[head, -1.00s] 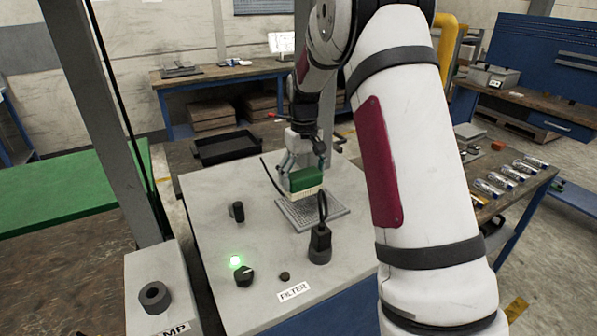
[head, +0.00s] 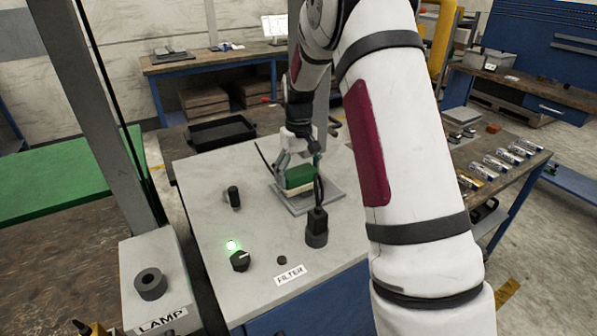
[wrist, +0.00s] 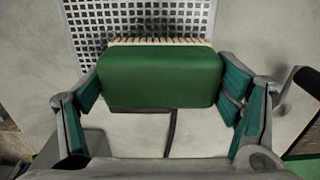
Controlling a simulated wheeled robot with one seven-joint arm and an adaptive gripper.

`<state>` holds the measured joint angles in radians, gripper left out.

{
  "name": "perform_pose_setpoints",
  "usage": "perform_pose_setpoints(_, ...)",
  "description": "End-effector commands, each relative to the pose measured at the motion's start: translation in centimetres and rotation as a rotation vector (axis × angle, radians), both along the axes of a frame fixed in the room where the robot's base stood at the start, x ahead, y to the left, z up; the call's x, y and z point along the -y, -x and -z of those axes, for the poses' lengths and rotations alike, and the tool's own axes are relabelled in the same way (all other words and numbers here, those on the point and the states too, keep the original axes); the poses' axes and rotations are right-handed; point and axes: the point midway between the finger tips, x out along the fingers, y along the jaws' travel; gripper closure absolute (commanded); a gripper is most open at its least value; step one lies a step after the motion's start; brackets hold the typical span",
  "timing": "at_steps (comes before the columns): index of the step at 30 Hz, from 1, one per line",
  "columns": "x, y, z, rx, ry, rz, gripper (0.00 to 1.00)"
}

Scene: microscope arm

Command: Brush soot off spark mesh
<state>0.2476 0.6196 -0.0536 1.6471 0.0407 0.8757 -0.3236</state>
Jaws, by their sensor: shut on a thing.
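My gripper (head: 299,170) is shut on a green-backed brush (head: 299,177) with pale bristles. In the wrist view the green back of the brush (wrist: 160,78) fills the space between my teal finger pads (wrist: 160,92). The spark mesh, a square perforated plate (head: 327,196), lies flat on the grey cabinet top under the brush. The mesh also shows in the wrist view (wrist: 190,17), beyond the bristles. The bristles are at or just above the mesh; whether they touch cannot be told.
A black post (head: 317,227) with a cable stands just in front of the mesh. A small upright black handle (head: 233,196) stands to the left.

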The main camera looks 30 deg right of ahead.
Motion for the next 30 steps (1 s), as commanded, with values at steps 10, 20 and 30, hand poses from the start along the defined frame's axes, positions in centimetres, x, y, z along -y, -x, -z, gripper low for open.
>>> perform_pose_setpoints(10,0.00,-0.02,0.00,0.000,0.000,0.000,0.39)
perform_pose_setpoints(20,-0.01,-0.01,0.37,0.000,0.000,0.000,0.39)
perform_pose_setpoints(30,0.00,-0.01,0.74,-0.001,0.000,0.000,0.39)
